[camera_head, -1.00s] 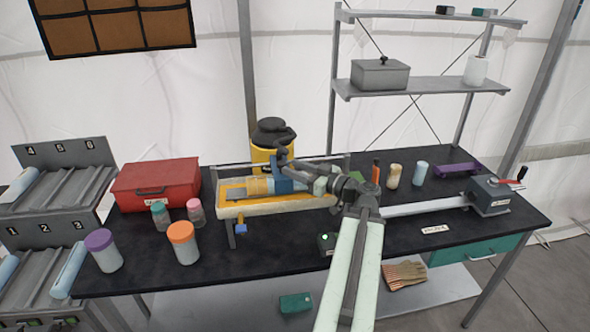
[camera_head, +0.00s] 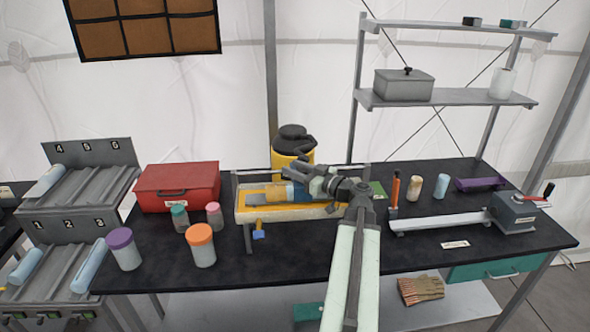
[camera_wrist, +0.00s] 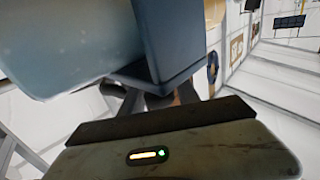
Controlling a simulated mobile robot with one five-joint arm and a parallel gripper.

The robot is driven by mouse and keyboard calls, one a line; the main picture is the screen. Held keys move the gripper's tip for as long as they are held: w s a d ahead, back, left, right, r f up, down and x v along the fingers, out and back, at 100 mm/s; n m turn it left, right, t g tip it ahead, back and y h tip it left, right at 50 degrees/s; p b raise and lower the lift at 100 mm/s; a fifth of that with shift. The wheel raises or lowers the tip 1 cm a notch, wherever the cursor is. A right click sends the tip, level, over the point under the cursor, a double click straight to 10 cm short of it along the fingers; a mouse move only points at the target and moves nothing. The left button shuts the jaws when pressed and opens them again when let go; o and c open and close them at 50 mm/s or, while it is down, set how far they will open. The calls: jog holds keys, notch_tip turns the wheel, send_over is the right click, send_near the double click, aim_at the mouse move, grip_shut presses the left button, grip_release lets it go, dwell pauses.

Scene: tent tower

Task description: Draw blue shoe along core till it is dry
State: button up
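A long cream-rimmed tray (camera_head: 290,214) with a yellow inside stands mid-bench in the head view. In it lies a core, with a grey left end (camera_head: 258,198) and a tan band (camera_head: 275,194). A blue piece, apparently the blue shoe (camera_head: 293,190), sits right of the tan band. My gripper (camera_head: 303,177) is at this blue piece, and my wrist hides the core's right part. In the wrist view a blue block (camera_wrist: 170,38) beside a pale blue rounded surface (camera_wrist: 60,45) is very close. The fingertips' closure is unclear, and wetness cannot be told.
Left of the tray are a red box (camera_head: 178,188) and several lidded jars, including an orange-lidded one (camera_head: 201,245). Behind stands a yellow canister (camera_head: 292,150). Right are an orange-handled tool (camera_head: 395,190), a metal rail (camera_head: 445,222) and a crank box (camera_head: 515,212). The front middle bench is clear.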

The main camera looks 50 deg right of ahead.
jog(key=shift+c, duration=0.4)
grip_shut()
dwell(1.1)
